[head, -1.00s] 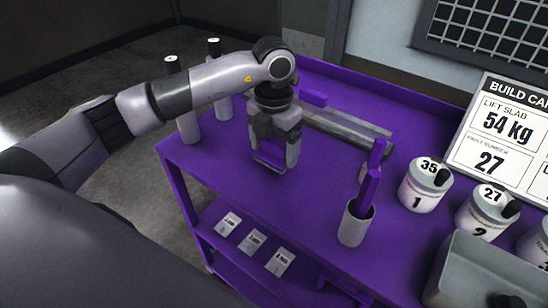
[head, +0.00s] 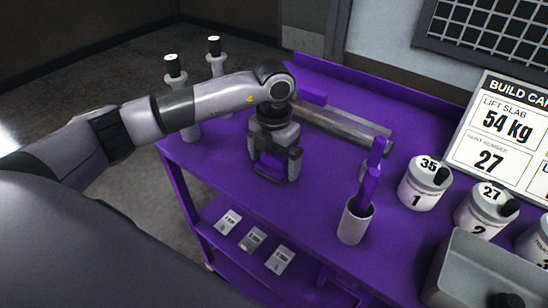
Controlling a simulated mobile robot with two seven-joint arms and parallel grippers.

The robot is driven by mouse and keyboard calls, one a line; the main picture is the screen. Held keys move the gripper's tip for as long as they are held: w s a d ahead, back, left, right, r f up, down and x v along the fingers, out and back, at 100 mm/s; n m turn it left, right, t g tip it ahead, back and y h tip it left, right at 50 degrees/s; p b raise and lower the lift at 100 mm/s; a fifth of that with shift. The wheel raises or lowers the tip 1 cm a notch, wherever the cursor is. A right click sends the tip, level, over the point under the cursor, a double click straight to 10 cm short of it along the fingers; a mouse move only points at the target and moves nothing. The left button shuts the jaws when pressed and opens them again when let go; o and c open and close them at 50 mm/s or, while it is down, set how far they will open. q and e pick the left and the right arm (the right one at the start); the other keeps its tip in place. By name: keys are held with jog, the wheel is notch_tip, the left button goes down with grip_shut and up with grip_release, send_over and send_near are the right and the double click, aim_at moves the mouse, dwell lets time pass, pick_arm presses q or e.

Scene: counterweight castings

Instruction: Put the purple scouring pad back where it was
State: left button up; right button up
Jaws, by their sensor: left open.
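My left gripper (head: 275,170) points down over the left part of the purple bench top (head: 230,160). Its jaws are open, and its fingertips are at or just above the surface. The space between the fingers looks dark purple, and I cannot tell whether a pad lies there or only the bench top shows. A small flat purple block (head: 313,96) lies at the back of the bench behind the gripper; it may be the purple scouring pad, but its texture is too small to tell. My right gripper is not in view.
A grey bar (head: 345,130) lies behind the gripper. A pale cup (head: 354,226) holds purple handled items (head: 370,182). Numbered canisters (head: 424,186) and a grey bin (head: 468,262) stand at the right. Tall capped cylinders (head: 215,62) stand at the left edge. Cards (head: 253,240) lie on the lower shelf.

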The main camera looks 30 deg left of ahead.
aim_at(273, 156)
pick_arm(q)
notch_tip(273, 156, up, 12)
jog(key=b, duration=0.1)
jog(key=shift+r+b, duration=0.15)
jog(key=shift+b, duration=0.2)
dwell(0.4)
